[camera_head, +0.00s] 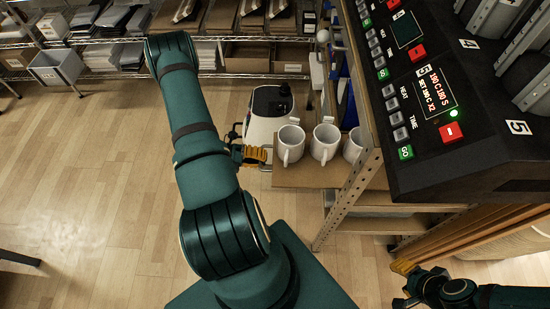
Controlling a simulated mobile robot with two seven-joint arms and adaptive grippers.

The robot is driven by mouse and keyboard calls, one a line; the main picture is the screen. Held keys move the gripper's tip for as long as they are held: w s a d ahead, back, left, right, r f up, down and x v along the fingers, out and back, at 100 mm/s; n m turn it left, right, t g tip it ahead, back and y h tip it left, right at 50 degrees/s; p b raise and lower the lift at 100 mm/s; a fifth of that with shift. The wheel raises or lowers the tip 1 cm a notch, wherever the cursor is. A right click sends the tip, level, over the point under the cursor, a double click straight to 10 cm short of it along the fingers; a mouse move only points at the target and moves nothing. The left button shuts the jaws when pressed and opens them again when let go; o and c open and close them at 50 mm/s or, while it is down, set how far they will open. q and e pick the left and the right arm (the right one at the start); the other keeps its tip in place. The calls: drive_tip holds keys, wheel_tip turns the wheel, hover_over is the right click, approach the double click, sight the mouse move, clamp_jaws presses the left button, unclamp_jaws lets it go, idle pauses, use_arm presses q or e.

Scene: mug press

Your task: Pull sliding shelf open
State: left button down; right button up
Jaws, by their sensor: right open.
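The sliding shelf (310,177) is a light brown board that sticks out to the left from a metal rack (345,195). White mugs stand upright on it: one at the left end (290,146), one in the middle (325,144), and one partly hidden by the rack post (353,146). My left gripper (262,155), with yellow fingertips, is at the shelf's left end, close beside the left mug. I cannot tell whether it touches the shelf or how its fingers stand. My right gripper (403,267) is open at the lower right, away from the shelf.
A black press panel (430,90) with buttons and lit displays stands above the shelf on the right. A white and black machine (268,112) stands on the floor behind the mugs. Storage racks (225,55) line the back. The wooden floor (90,190) at left is clear.

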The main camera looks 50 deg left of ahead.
use_arm(q)
drive_tip(key=shift+f+v, duration=0.25)
drive_tip(key=shift+v, duration=0.85)
drive_tip(key=c, duration=1)
unclamp_jaws()
drive_tip(key=shift+c, duration=0.2)
drive_tip(key=v, duration=1.2)
drive_tip(key=shift+a, duration=0.1)
